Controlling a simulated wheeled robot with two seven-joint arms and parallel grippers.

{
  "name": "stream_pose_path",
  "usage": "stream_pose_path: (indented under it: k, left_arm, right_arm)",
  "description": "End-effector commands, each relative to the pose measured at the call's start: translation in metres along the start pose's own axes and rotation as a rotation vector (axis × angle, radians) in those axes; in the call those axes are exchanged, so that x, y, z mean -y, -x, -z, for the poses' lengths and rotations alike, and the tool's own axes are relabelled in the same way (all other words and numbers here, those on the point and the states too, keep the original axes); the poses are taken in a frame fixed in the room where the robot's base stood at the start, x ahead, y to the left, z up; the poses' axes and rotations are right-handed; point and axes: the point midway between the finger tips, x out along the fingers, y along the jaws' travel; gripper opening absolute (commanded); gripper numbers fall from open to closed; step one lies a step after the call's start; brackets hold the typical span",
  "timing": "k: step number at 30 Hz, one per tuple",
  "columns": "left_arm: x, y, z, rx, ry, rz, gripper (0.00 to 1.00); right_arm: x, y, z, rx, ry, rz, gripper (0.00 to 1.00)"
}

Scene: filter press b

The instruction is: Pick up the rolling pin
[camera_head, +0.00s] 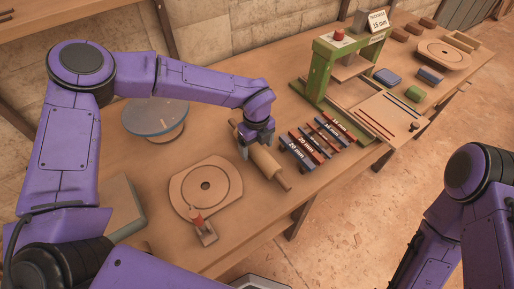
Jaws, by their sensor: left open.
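The wooden rolling pin (266,163) lies on the workbench at the middle of the view, slanting from upper left to lower right. My left arm reaches over from the left, and its gripper (246,152) points down at the pin's upper-left part. The gripper's body hides some of that part. The jaws are open; whether the fingers straddle or touch the pin is hard to see. My right arm is at the right edge, away from the bench, and its gripper is out of view.
Labelled thickness strips (300,157) lie close to the pin's right. A round wooden board (206,209) and a small red-topped tool (203,229) are at the front left. A blue-topped turntable (155,117) stands behind. A green press (321,70) stands farther right.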

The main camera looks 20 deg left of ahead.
Motion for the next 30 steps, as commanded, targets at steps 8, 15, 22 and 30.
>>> stream_pose_path:
  k: [8,15,22,30]
  left_arm:
    - [0.001,-0.018,-0.001,0.001,0.001,0.002,0.84]
    - [0.001,-0.018,-0.001,0.001,0.001,0.002,0.32]
    - [0.001,-0.017,-0.001,0.001,0.001,0.002,0.08]
    - [0.001,-0.011,-0.002,0.002,0.002,0.003,0.08]
  right_arm:
    - [0.0,0.004,0.002,0.0,0.0,0.0,0.43]
    - [0.0,0.004,0.002,0.0,0.0,0.0,0.43]
    - [0.0,0.004,0.002,0.0,0.0,0.0,0.43]
    - [0.0,0.002,0.001,0.0,0.0,0.0,0.43]
